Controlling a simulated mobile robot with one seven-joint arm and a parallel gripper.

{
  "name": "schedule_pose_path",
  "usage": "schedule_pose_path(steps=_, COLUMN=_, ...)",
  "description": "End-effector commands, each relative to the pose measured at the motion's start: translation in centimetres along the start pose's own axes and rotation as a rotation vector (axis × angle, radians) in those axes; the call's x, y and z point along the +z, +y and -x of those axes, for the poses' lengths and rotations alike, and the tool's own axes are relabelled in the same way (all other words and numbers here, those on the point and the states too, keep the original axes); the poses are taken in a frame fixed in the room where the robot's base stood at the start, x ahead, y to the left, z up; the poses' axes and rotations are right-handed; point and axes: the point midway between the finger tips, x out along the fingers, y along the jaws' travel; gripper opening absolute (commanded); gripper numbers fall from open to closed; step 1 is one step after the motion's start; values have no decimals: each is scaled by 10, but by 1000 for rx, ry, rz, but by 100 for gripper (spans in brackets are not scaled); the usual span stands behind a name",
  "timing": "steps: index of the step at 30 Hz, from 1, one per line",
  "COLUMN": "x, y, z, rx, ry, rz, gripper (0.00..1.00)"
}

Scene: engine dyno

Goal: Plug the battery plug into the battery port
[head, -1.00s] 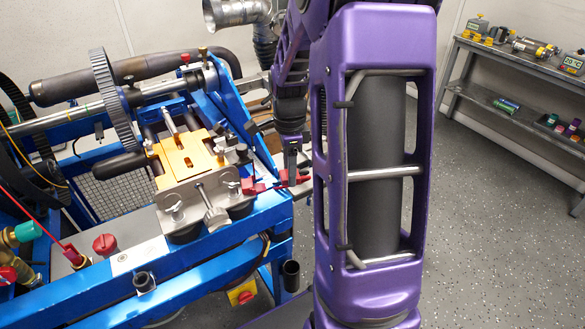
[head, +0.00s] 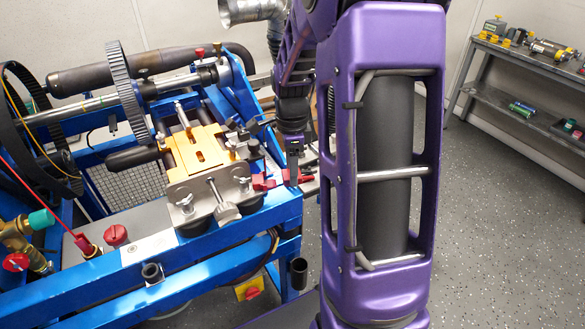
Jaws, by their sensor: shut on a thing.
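My gripper (head: 292,181) points down at the right end of the blue engine rig (head: 215,235), small and partly hidden in this view. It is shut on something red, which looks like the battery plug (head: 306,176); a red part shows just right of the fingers. Another red part (head: 266,183) lies just left of the fingers, by the silver clamp bracket. I cannot tell whether the two are one piece. The battery port cannot be made out with certainty. A red connector with a red cable (head: 86,245) stands on the rig's left panel.
A yellow block (head: 203,150) and a silver bracket with screws (head: 213,195) sit close left of my gripper. A red knob (head: 116,235) and a large grey gear (head: 128,92) are farther left. A grey shelf (head: 520,55) with small parts stands at the right; the floor before it is clear.

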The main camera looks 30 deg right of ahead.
Motion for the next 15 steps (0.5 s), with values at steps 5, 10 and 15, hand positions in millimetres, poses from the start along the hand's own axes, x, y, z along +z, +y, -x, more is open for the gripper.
schedule_pose_path(steps=5, x=0, y=0, z=0, rx=0, ry=0, rz=0, gripper=0)
schedule_pose_path(steps=10, x=1, y=0, z=0, rx=0, ry=0, rz=0, gripper=0)
schedule_pose_path(steps=15, x=5, y=0, z=0, rx=0, ry=0, rz=2, gripper=0)
